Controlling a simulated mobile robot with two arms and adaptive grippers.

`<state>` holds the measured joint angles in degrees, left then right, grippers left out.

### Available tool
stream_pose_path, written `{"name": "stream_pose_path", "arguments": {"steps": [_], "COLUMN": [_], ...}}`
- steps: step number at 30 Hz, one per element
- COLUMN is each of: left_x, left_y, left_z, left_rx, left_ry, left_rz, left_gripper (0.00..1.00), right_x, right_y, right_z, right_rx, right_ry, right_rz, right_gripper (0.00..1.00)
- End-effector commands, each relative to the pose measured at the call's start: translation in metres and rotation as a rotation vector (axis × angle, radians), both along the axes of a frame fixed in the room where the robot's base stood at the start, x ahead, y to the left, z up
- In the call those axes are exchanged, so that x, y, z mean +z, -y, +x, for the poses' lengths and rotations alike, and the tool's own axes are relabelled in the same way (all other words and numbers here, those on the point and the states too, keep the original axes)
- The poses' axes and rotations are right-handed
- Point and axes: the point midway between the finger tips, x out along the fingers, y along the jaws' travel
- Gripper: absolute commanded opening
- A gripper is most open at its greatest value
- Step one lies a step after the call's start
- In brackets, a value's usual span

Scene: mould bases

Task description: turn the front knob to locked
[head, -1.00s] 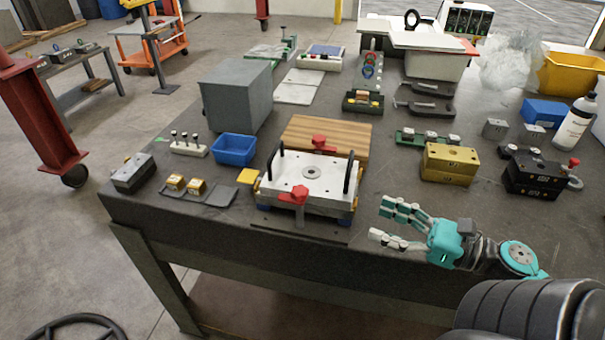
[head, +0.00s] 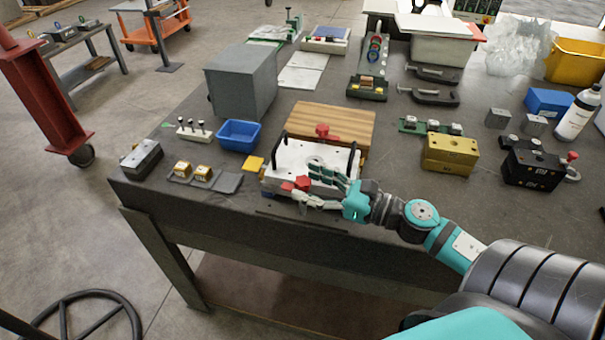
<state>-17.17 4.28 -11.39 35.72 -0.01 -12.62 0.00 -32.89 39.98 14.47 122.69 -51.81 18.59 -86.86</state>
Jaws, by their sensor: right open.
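The mould base (head: 285,157) is a white plate with two black handles, near the table's front edge. The red front knob (head: 301,183) sits at its front side, partly covered by my right gripper. A second red knob (head: 322,131) is at the back of the plate. My right gripper (head: 306,187) is open, with its fingers around or just over the front knob; I cannot tell whether they touch it. My left gripper is not in view.
A wooden board (head: 335,119) lies behind the mould base. A blue bin (head: 239,136), a grey box (head: 240,82) and a yellow square (head: 254,163) are to the left. A brass block (head: 450,153) and a black block (head: 532,170) stand to the right.

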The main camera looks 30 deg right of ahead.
Motion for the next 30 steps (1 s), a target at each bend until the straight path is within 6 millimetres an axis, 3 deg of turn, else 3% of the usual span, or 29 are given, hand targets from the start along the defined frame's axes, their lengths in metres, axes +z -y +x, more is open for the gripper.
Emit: {"name": "stream_pose_path", "arguments": {"steps": [6, 17, 30], "left_x": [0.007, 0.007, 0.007], "left_y": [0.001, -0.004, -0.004], "left_z": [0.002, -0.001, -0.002], "left_rx": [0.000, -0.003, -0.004], "left_ry": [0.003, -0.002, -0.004], "left_rz": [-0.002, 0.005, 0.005], "left_gripper": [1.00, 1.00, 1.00], "right_x": [0.001, -0.001, 0.000], "right_y": [-0.009, -0.010, -0.010], "right_z": [0.017, 0.019, 0.019], "right_rx": [-0.001, -0.001, -0.001], "right_ry": [0.000, -0.001, 0.000], "right_rz": [-0.001, 0.000, 0.001], "right_gripper": [0.59, 0.58, 0.00]}}
